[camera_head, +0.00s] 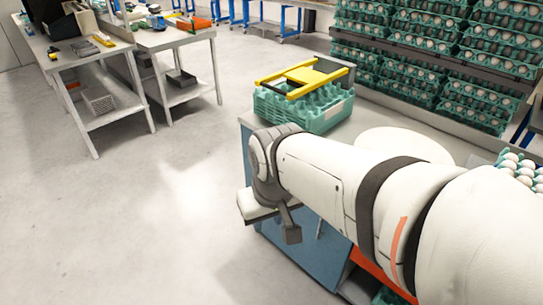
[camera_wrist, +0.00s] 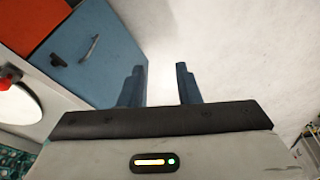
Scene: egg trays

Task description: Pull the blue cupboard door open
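The blue cupboard door (camera_head: 322,258) is on the front of the counter in the head view, partly hidden behind my arm. It looks shut. In the wrist view the blue door (camera_wrist: 110,72) is at upper left, with a dark bar handle (camera_wrist: 89,49) on it. My gripper (camera_wrist: 160,72) is open, with two blue-grey fingers apart and nothing between them. The fingers point past the door's edge toward the pale floor, with the handle to their left. They appear apart from the handle. In the head view, my arm hides part of the gripper.
An orange panel (camera_wrist: 32,22) adjoins the blue door. The counter carries a green crate (camera_head: 300,112) with a yellow frame (camera_head: 300,76), a white round plate (camera_head: 405,143) and eggs (camera_head: 519,168). Stacked egg trays (camera_head: 440,60) stand behind. Open floor (camera_head: 130,220) lies left.

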